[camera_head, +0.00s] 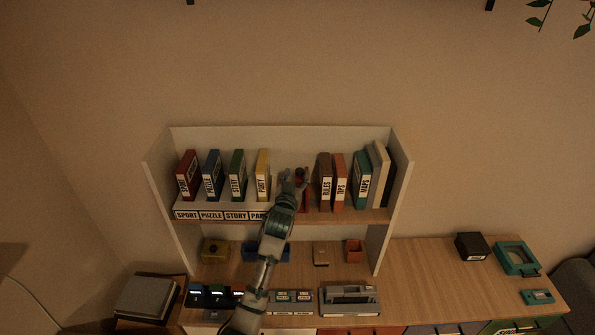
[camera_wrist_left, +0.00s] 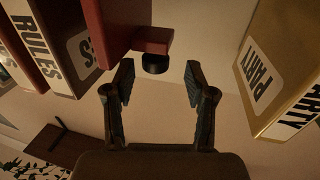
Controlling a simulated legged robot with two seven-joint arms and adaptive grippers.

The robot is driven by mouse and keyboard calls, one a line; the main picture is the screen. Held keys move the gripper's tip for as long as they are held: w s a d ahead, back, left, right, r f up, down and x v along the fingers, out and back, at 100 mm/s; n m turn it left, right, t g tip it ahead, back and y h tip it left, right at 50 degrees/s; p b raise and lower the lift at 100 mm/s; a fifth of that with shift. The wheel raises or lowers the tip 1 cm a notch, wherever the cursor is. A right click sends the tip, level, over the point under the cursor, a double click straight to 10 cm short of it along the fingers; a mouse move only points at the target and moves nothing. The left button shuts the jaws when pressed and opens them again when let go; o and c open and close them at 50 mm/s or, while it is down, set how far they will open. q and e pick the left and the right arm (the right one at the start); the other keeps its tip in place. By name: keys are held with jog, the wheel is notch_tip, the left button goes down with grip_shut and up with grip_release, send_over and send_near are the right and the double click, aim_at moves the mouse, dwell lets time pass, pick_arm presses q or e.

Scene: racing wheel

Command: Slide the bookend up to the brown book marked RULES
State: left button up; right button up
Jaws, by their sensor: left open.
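The red bookend (camera_head: 305,198) stands on the upper shelf, just left of the brown book marked RULES (camera_head: 325,182); a narrow gap seems to show between them. In the left wrist view the bookend (camera_wrist_left: 112,28) has a bracket with a black knob (camera_wrist_left: 155,64), and the RULES book (camera_wrist_left: 70,50) is partly hidden behind it. My left gripper (camera_head: 296,181) is in front of the bookend and hides part of it. In the wrist view its fingers (camera_wrist_left: 158,85) are open and empty, with the knob just beyond their tips. My right gripper is not in view.
A yellow PARTY book (camera_head: 262,175) stands left of the gripper, beside green, blue and red books. An orange TIPS book (camera_head: 339,182) stands right of RULES, with a teal MAPS book (camera_head: 362,180) further right. The shelf's side walls and lower compartment surround my arm.

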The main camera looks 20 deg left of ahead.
pick_arm(q)
jog(key=shift+w+d, duration=0.2)
jog(key=shift+w, duration=0.6)
jog(key=shift+w+d, duration=0.15)
jog(key=shift+d, duration=0.05)
